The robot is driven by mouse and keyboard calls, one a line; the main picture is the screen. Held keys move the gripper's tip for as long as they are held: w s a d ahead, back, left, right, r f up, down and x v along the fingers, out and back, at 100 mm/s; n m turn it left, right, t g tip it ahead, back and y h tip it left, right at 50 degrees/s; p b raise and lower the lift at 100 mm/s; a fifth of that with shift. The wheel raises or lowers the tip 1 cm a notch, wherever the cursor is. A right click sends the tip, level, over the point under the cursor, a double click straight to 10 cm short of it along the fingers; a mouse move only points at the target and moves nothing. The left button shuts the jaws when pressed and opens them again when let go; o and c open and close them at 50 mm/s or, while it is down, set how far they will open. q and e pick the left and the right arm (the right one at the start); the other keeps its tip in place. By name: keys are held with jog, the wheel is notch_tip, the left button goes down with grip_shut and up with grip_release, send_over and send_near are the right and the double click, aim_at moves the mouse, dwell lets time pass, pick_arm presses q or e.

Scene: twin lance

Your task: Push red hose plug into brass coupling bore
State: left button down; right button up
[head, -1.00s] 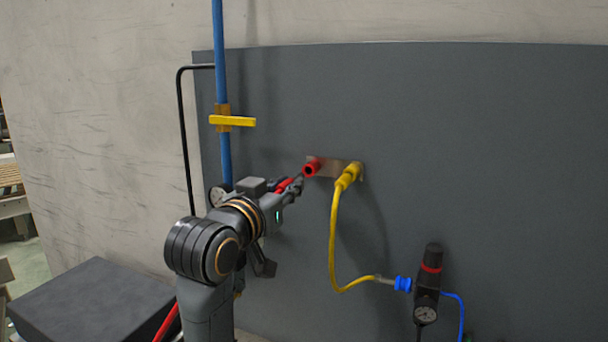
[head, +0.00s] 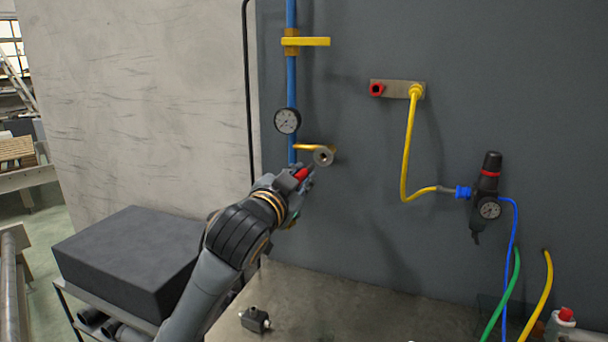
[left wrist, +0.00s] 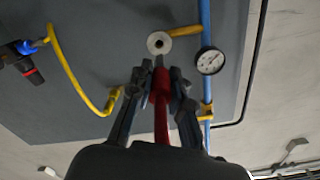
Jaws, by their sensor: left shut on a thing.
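My left gripper (head: 306,180) is shut on the red hose plug (head: 301,174). In the left wrist view the plug (left wrist: 160,88) lies between the two fingers (left wrist: 158,82), with its grey tip forward and the red hose running back. The coupling (head: 323,157) is a round metal disc with a dark central bore, joined to a brass pipe at the panel. It also shows in the left wrist view (left wrist: 152,42), just beyond the plug tip. The tip appears just below the bore there; I cannot tell whether it touches the disc. My right gripper is out of view.
A gauge (head: 287,121) and blue pipe (head: 291,75) with a yellow valve handle (head: 312,42) stand close by the coupling. A plate (head: 397,83) holds a red socket (head: 377,89) and yellow hose plug (head: 416,91). A dark block (head: 130,255) sits lower left.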

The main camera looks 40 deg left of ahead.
aim_at(314, 165)
pick_arm(q)
jog(key=shift+w+d, duration=0.1)
jog(key=shift+w, duration=0.1)
jog(key=shift+r+p, duration=0.1)
jog(key=shift+p, duration=0.25)
jog(key=shift+x, duration=0.85)
jog(key=shift+p+x, duration=0.4)
jog(key=shift+x, duration=1.35)
jog(key=shift+w, duration=0.2)
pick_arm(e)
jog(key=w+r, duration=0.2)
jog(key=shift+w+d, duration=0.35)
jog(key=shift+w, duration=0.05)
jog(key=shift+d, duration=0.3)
pick_arm(q)
jog(key=shift+p, duration=0.5)
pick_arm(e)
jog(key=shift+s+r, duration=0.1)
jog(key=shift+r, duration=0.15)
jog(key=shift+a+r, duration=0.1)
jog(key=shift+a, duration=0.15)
